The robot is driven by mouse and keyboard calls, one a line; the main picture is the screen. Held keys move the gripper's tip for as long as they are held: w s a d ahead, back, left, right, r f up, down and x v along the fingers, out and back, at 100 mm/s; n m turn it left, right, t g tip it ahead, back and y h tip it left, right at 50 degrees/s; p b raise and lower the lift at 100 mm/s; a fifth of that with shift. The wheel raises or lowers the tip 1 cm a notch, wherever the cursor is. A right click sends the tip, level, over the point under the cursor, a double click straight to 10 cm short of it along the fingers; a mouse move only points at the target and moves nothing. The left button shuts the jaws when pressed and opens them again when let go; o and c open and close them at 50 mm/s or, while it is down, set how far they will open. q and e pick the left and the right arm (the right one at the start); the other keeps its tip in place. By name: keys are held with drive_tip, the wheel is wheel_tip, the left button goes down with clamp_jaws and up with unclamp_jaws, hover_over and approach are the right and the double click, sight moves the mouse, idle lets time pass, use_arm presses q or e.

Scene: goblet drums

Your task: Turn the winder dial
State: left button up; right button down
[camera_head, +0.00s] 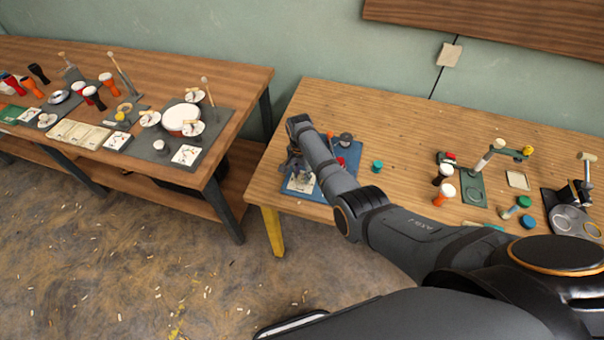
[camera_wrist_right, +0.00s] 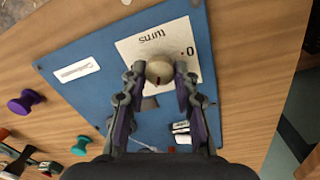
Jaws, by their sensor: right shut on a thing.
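The winder dial (camera_wrist_right: 159,70) is a round cream knob with a dark mark, on a white card (camera_wrist_right: 130,48) reading "0. turns". The card lies on a blue board (camera_wrist_right: 85,92), which also shows on the right-hand table in the head view (camera_head: 350,154). My right gripper (camera_wrist_right: 160,76) is shut on the dial, one finger on each side. In the head view my right gripper (camera_head: 296,163) is small and partly behind my own arm, and the dial cannot be made out. My left gripper is not in view.
A purple spool (camera_wrist_right: 26,102) and a teal spool (camera_wrist_right: 81,146) stand beside the board. Goblet drums (camera_head: 444,194) and a green stand (camera_head: 472,187) are farther right on the table. A second table (camera_head: 240,80) with drums stands left, across a gap.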

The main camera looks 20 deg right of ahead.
sight(301, 175)
drive_tip(key=c, duration=1)
unclamp_jaws()
drive_tip(key=r, duration=1.2)
drive_tip(key=shift+w+a, duration=0.15)
drive_tip(key=shift+w, duration=0.05)
